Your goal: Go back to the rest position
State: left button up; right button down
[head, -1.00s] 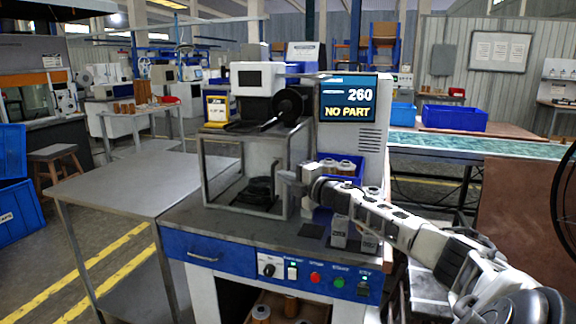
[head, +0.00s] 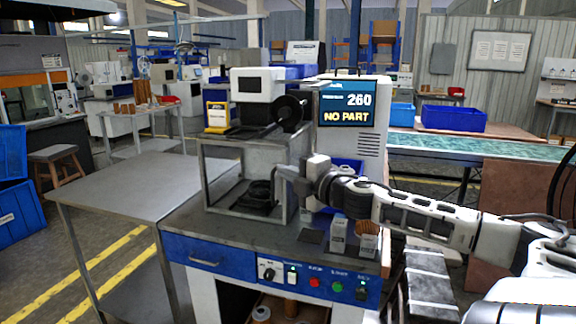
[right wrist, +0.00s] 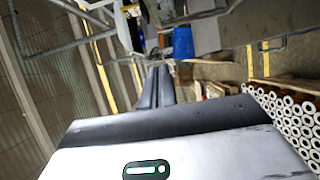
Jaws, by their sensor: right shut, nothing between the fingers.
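My right gripper (head: 278,178) is in front of the right side of the grey metal test frame (head: 291,190). Its fingers point left and down, shut and empty. In the right wrist view its dark fingertips (right wrist: 161,72) are together with nothing between them. The screen (head: 347,103) on the machine reads 260 and NO PART. A dark round fixture (head: 258,192) sits inside the frame. My right arm stretches in from the right edge and hides part of a blue bin (head: 350,166). My left gripper is not in view.
The bench (head: 230,232) has a blue front with knobs and buttons. A tan cartridge (head: 367,227) shows at the pale blocks below my forearm. A bare grey table (head: 135,182) stands at left. Several cartridges (right wrist: 290,112) show in the right wrist view.

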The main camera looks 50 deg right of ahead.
jog(key=shift+s+a+r+p, duration=0.3)
jog(key=shift+s+a+r, duration=0.1)
jog(key=shift+s+a, duration=0.25)
jog(key=shift+f, duration=0.1)
jog(key=s+a+f+m+g+h, duration=0.1)
jog(key=s+a+f+m+g, duration=0.25)
jog(key=f, duration=0.45)
jog(key=s+a+f+m+g+h, duration=0.2)
jog(key=s+f+m, duration=0.25)
jog(key=f, duration=0.35)
jog(key=s+a+f+m+g+h, duration=0.1)
jog(key=s+a+f+m+g, duration=0.3)
jog(key=f, duration=0.3)
jog(key=s+a+f+m+g+y, duration=0.2)
jog(key=s+a, duration=0.5)
jog(key=a, duration=0.3)
jog(key=s+a+f+m+g+y, duration=0.2)
jog(key=s+a+f+g+y, duration=0.1)
jog(key=s+a, duration=0.5)
jog(key=w+a+f+n+t+y, duration=0.1)
jog(key=w+a+f+t+y, duration=0.1)
jog(key=w+a+f+t, duration=0.4)
jog(key=shift+w+a+t+y, duration=0.3)
jog(key=shift+w+a+t, duration=0.15)
jog(key=shift+w+a, duration=0.3)
